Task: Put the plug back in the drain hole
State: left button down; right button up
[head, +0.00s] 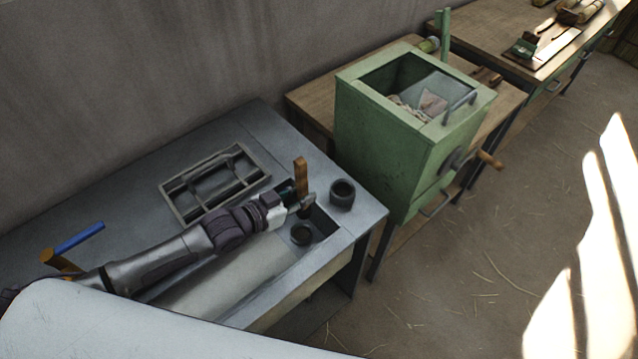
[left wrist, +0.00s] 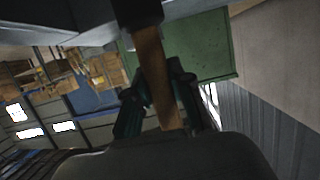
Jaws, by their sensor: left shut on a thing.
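My left gripper (head: 292,197) reaches across the grey bench and is shut on the plug's wooden handle (head: 301,172). In the left wrist view the gripper (left wrist: 155,88) has its dark fingers on both sides of the wooden handle (left wrist: 158,70), which ends in a dark block (left wrist: 137,12). In the head view the handle stands about upright over the sunken trough; its lower end is partly hidden by the gripper. A dark round ring with an opening (head: 301,234), which looks like the drain hole, lies just below and in front of the gripper. I cannot tell whether the plug touches anything. My right gripper is out of view.
A dark cup (head: 342,194) stands on the bench corner right of the gripper. A metal rack (head: 184,207) lies behind my arm. A blue-handled tool (head: 80,238) is at the left. A green box with a crank (head: 380,150) stands close beyond the bench's right end.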

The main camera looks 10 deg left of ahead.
pick_arm(q)
jog(key=f+b, duration=0.1)
jog(key=f, duration=0.1)
jog(key=a+f+b, duration=0.1)
jog(key=f, duration=0.2)
jog(key=shift+w+a+f+b, duration=0.1)
jog(key=shift+w+f+b, duration=0.1)
jog(key=shift+f+b, duration=0.1)
jog(key=shift+f, duration=0.25)
notch_tip(320, 180, down, 5)
jog(key=b, duration=0.5)
jog(key=shift+f, duration=0.15)
dwell(0.5)
jog(key=shift+f+b, duration=0.45)
jog(key=shift+f, duration=0.15)
jog(key=c, duration=1.3)
grip_release()
jog(key=shift+s, duration=0.1)
jog(key=shift+a, duration=0.1)
